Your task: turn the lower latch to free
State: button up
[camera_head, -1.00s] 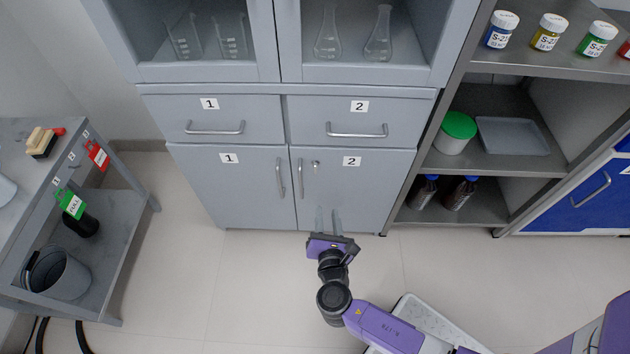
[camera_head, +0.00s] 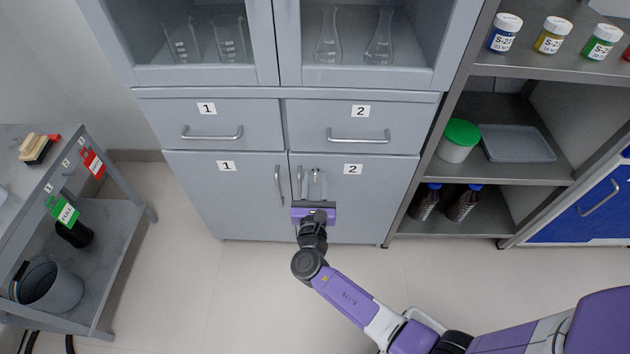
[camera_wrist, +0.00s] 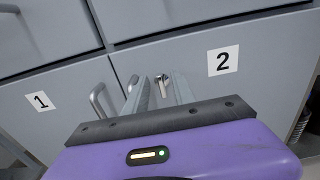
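The lower latch, a small metal piece on lower door 2, shows in the wrist view (camera_wrist: 162,84) between my two fingertips. In the head view it (camera_head: 315,171) is small and partly covered by the fingertips. My gripper (camera_head: 315,180) is in front of door 2, pointing at the door. In the wrist view its fingers (camera_wrist: 160,88) stand apart, one on each side of the latch, with a gap visible. I cannot tell whether the fingertips reach around the latch or stop just short of it. Lower door 2 (camera_head: 370,200) looks closed.
The vertical handles of door 1 (camera_head: 278,186) and door 2 (camera_head: 299,182) stand just left of my gripper. Drawer 2 (camera_head: 400,112) is above. A shelf unit (camera_head: 500,225) stands at the right and a grey trolley (camera_head: 115,250) at the left. The floor in front is clear.

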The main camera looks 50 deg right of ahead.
jog(key=shift+d, duration=0.1)
grip_shut()
jog(key=shift+m+b, duration=0.3)
jog(key=shift+m, duration=0.1)
jog(key=m+b, duration=0.1)
jog(key=m, duration=0.1)
jog(key=m+b, duration=0.4)
jog(key=shift+s+d+f, duration=0.2)
jog(key=shift+s+f, duration=0.1)
jog(key=shift+f, duration=0.05)
jog(key=m+b, duration=0.1)
jog(key=m, duration=0.1)
jog(key=m+b, duration=0.3)
jog(key=m, duration=0.1)
jog(key=shift+s+d+f+b, duration=0.1)
jog(key=shift+s+f+b, duration=0.05)
jog(key=shift+f+b, duration=0.15)
jog(key=m+b, duration=0.4)
jog(key=m, duration=0.1)
jog(key=shift+b, duration=0.4)
